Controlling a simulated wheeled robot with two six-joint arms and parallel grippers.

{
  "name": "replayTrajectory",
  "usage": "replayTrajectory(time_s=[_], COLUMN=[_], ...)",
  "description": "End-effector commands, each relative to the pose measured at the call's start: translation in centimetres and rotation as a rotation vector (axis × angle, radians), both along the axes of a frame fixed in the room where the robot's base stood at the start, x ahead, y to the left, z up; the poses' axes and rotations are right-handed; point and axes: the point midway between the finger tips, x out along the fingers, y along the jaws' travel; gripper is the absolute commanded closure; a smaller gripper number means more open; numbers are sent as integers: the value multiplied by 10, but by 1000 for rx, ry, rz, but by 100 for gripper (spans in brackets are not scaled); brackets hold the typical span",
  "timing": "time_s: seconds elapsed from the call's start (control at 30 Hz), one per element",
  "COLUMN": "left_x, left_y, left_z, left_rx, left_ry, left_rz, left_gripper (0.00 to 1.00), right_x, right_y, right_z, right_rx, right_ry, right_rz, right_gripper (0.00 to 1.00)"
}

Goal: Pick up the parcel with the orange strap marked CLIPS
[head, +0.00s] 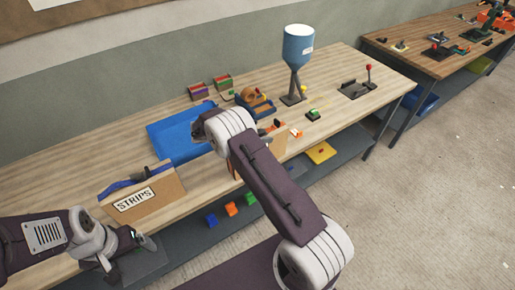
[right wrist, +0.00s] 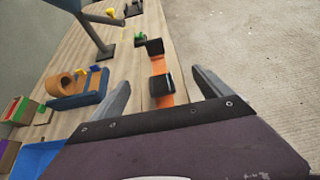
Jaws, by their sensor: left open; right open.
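The cardboard parcel (head: 281,143) with the orange strap stands at the bench's front edge in the head view, mostly hidden behind my right arm. No CLIPS lettering can be read. In the right wrist view its orange strap (right wrist: 158,66) with two black blocks lies ahead, between the fingers in the picture. My right gripper (right wrist: 162,78) is open and empty, one finger on each side of the strap; whether it touches cannot be told. In the head view its fingers are hidden by the arm. My left gripper (head: 132,256) is open near the bench's front left.
A cardboard parcel marked STRIPS (head: 150,198) with a blue strap stands near my left gripper. A blue tray (head: 170,133), a tape dispenser (head: 254,101) and a blue hopper on a stand (head: 298,45) are on the bench. A lower shelf (head: 265,205) holds small coloured blocks.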

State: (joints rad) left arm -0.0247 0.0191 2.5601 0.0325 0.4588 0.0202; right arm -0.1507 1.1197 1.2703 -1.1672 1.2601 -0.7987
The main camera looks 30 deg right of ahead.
Motion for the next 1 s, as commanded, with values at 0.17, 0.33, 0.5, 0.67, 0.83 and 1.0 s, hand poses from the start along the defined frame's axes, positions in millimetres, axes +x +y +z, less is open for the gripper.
replayTrajectory(time_s=[0.17,0.33,0.5,0.67,0.83,1.0], left_x=[0,0,0,0,0,0], left_y=[0,0,0,0,0,0], left_z=[9,8,8,8,8,8], left_rx=[0,0,0,0,0,0], left_ry=[0,0,0,0,0,0], left_rz=[0,0,0,0,0,0], left_gripper=[11,11,11,11,11,11], right_x=[2,2,2,2,2,2], right_y=[-20,-21,-21,-21,-21,-21], right_z=[-10,-12,-12,-12,-11,-10], right_rx=[1,1,1,1,0,0], right_ry=[-1,-3,-1,-1,-2,-2], right_rz=[0,1,0,0,0,0], right_gripper=[11,11,41,86,100,100])
